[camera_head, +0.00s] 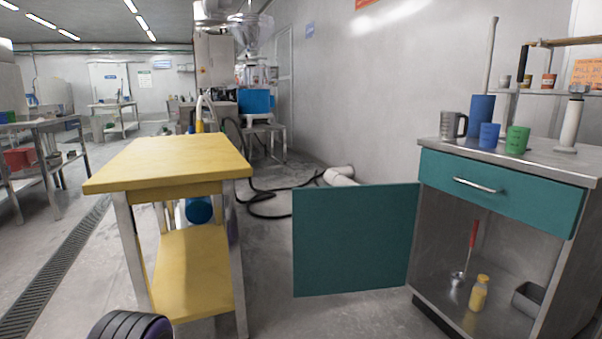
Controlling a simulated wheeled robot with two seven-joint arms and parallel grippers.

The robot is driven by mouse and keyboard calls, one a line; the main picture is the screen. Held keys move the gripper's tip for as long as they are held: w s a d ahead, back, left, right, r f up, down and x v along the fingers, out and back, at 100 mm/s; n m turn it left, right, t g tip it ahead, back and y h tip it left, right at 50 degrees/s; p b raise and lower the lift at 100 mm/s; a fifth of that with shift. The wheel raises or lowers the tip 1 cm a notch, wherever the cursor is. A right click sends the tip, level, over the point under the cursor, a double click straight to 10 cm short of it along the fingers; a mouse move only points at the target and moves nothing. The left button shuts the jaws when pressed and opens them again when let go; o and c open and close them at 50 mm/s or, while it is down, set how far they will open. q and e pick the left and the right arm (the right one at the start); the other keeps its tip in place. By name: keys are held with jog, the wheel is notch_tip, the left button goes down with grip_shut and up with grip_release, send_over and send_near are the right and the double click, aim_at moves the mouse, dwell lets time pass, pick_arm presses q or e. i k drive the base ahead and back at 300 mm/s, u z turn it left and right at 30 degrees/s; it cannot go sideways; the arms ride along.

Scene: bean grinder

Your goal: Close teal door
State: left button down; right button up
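The teal door (355,240) stands wide open, swung out to the left from the front left edge of the metal cabinet (434,287). Its flat teal face is turned toward me, and no handle shows on it. The cabinet's lower compartment is open to view. Above it is a teal drawer (500,187) with a silver handle, and it looks shut. Neither of my grippers shows in the view.
A yellow-topped table (172,158) with a lower shelf stands left of the door. Cups (489,135) and a metal mug (452,124) stand on the cabinet. A yellow bottle (479,293) and a ladle stand inside. Black hoses lie on the floor behind. Bare floor separates table and door.

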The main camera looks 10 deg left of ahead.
aim_at(346, 238)
jog(key=u, duration=0.15)
jog(key=i, duration=0.9)
jog(key=z, duration=0.25)
